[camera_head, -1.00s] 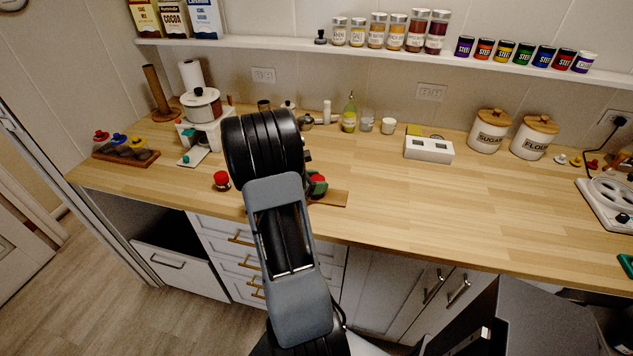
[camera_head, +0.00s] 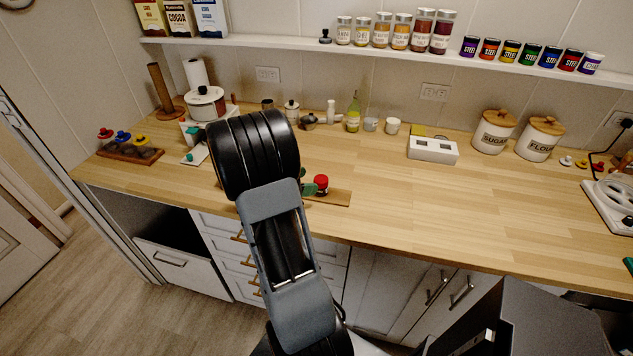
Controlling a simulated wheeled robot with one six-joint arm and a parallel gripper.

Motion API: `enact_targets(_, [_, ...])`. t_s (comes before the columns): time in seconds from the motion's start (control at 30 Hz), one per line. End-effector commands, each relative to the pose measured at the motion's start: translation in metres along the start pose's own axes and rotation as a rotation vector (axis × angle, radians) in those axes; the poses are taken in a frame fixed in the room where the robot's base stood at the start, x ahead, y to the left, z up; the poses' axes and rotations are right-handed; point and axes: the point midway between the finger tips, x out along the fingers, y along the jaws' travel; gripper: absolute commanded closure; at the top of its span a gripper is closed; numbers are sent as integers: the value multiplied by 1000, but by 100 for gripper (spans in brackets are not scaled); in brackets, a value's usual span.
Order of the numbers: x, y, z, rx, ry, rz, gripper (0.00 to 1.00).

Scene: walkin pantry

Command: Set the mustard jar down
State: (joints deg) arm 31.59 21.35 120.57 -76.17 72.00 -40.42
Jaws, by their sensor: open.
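I cannot pick out the mustard jar for certain. A small jar with a yellow lid (camera_head: 141,142) stands at the right end of a wooden rack (camera_head: 118,152) on the left of the counter, beside blue-lidded and red-lidded jars. A red-lidded jar (camera_head: 321,184) stands on a small wooden board (camera_head: 338,197), with a green thing (camera_head: 307,189) at its left, just right of my arm. My arm rises over the front of the counter, and its black wrist hides the counter behind it. My gripper is hidden behind that wrist.
The wooden counter (camera_head: 420,205) is clear right of the board. A white two-slot box (camera_head: 433,150), sugar (camera_head: 493,136) and flour (camera_head: 538,141) canisters stand at the back. A white pot (camera_head: 206,103) stands at the back left. A spice shelf (camera_head: 400,50) runs above.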

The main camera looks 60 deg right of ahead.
Motion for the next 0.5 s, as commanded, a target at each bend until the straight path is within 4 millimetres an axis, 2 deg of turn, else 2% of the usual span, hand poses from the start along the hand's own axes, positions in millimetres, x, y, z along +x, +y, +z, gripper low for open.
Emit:
enact_targets(0.03, [-11, 1, 0, 2, -1, 5, 28])
enact_targets(0.2, [-40, 1, -1, 0, -1, 4, 28])
enact_targets(0.5, [-64, 0, 0, 0, 0, 1, 28])
